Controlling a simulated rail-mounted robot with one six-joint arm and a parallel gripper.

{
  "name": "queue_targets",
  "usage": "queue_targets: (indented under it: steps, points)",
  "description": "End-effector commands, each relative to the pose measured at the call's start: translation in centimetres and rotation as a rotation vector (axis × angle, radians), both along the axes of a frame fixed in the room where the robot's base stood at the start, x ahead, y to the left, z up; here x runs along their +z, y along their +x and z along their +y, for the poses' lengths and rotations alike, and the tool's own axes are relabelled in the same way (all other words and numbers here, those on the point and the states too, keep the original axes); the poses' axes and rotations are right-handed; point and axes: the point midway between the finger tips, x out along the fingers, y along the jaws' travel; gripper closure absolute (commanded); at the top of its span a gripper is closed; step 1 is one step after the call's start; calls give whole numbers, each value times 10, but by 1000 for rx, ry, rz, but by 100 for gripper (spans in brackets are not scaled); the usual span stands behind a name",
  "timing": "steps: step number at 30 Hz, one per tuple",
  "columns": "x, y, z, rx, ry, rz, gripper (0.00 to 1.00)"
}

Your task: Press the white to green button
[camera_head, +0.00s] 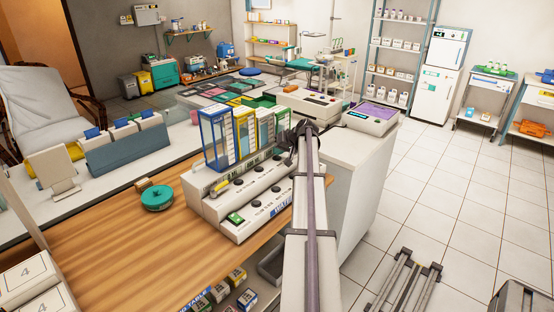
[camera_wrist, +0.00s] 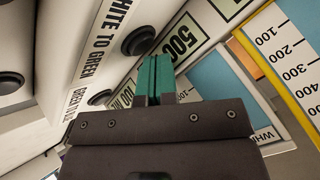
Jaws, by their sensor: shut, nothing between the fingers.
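A cream dispenser panel (camera_head: 260,212) stands on the wooden counter, with black round buttons and printed labels. In the wrist view a "WHITE TO GREEN" label (camera_wrist: 102,42) runs diagonally at the upper left. One black button (camera_wrist: 138,40) lies just right of this label, another (camera_wrist: 10,82) lies to its left, and a third (camera_wrist: 100,97) is lower. My gripper (camera_wrist: 153,62) has green fingertips held together, with nothing between them. The tips appear close beside the button right of the label; I cannot tell whether they touch. In the head view my gripper (camera_head: 292,138) is at the panel's far right end, partly hidden by my arm.
Tall graduated containers, including a blue-framed one (camera_head: 217,138), stand behind the panel; a yellow-edged one (camera_wrist: 287,62) is at the right in the wrist view. A green round object (camera_head: 157,198) lies on the counter (camera_head: 125,245).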

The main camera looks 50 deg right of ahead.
Motion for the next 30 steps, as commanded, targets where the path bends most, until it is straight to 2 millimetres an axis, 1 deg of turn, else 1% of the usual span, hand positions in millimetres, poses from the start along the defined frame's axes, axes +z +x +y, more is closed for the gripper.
queue_targets:
  steps: [8, 30]
  points:
    - [0, 0, 0, -1, 0, -1, 100]
    - [-8, 0, 0, 0, 0, 0, 100]
